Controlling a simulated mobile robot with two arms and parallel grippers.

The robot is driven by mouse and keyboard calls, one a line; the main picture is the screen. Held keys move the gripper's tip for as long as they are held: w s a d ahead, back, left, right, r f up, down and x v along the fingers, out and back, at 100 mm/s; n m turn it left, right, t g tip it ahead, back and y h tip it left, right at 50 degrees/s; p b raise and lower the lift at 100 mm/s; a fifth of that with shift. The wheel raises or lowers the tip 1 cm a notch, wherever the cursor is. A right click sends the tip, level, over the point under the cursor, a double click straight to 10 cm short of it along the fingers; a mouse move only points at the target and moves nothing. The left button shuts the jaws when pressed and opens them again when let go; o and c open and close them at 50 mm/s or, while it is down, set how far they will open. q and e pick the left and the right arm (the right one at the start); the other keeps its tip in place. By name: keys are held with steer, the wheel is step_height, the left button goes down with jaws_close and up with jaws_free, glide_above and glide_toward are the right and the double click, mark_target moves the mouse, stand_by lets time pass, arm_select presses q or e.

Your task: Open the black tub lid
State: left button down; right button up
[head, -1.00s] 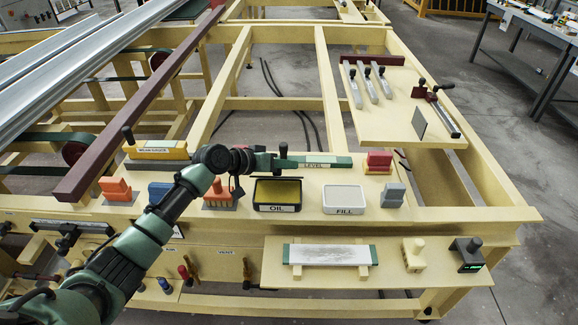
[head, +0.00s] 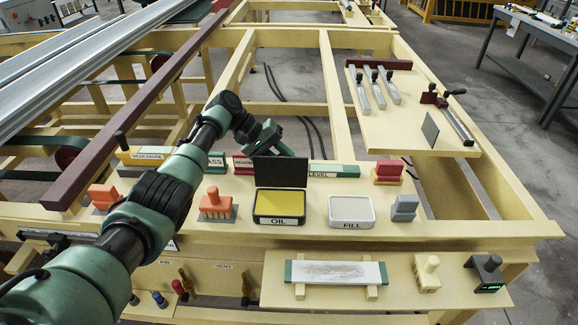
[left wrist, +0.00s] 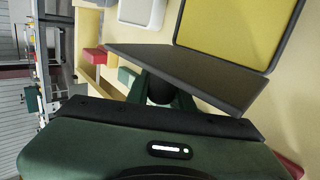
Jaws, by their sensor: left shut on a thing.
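The black tub (head: 279,221), labelled OIL, sits on the front ledge with its yellow contents uncovered. Its black lid (head: 280,172) stands roughly upright at the tub's back edge. My left gripper (head: 268,140) is behind the lid, its fingertips partly hidden there. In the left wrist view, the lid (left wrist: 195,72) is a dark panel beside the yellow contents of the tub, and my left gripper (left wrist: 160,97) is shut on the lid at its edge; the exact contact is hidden. My right gripper is not in view.
A white FILL tub (head: 351,212) and a grey block (head: 404,208) stand to the right. A green level (head: 335,170) lies behind. A whetstone (head: 335,272) rests on the lower front shelf.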

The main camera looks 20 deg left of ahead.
arm_select(q)
steer(key=shift+w+f+n+g+b, duration=0.25)
steer(key=shift+w+n+g+b, duration=0.05)
steer(key=shift+b, duration=0.4)
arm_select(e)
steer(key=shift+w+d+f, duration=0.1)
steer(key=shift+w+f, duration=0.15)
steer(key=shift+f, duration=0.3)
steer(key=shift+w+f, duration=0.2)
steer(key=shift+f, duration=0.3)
arm_select(q)
steer(key=c, duration=1.2)
jaws_free()
steer(key=b+v, duration=0.2)
steer(key=v, duration=0.5)
steer(key=shift+a+r, duration=0.2)
steer(key=shift+a, duration=0.2)
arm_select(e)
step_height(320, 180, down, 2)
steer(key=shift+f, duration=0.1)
arm_select(q)
steer(key=shift+w, duration=0.1)
